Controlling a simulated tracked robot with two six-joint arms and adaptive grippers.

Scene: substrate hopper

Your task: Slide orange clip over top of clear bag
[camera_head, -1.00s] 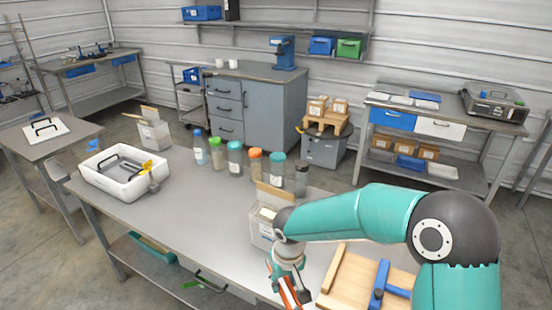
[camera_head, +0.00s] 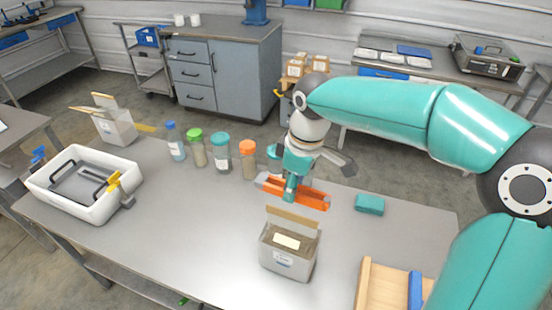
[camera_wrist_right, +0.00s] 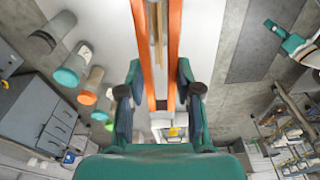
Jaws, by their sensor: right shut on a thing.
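The orange clip (camera_head: 312,198) is held by my right gripper (camera_head: 290,186), which is shut on it above the table, behind the clear bag. In the right wrist view its two long orange bars (camera_wrist_right: 174,45) run between the fingers (camera_wrist_right: 160,95). What looks like the clear bag (camera_head: 287,262) stands upright on the table in front of the clip, with a label and a tan upright flap at its top. The clip is apart from it. A similar bag-like container (camera_head: 115,128) stands at the back left. My left gripper is not in view.
Several capped jars (camera_head: 220,152) stand left of the clip. A white tray (camera_head: 100,210) with tools is at the left. A teal block (camera_head: 369,204) lies right of the clip. A wooden fixture (camera_head: 378,290) is at the front right. Clear table lies around the front bag.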

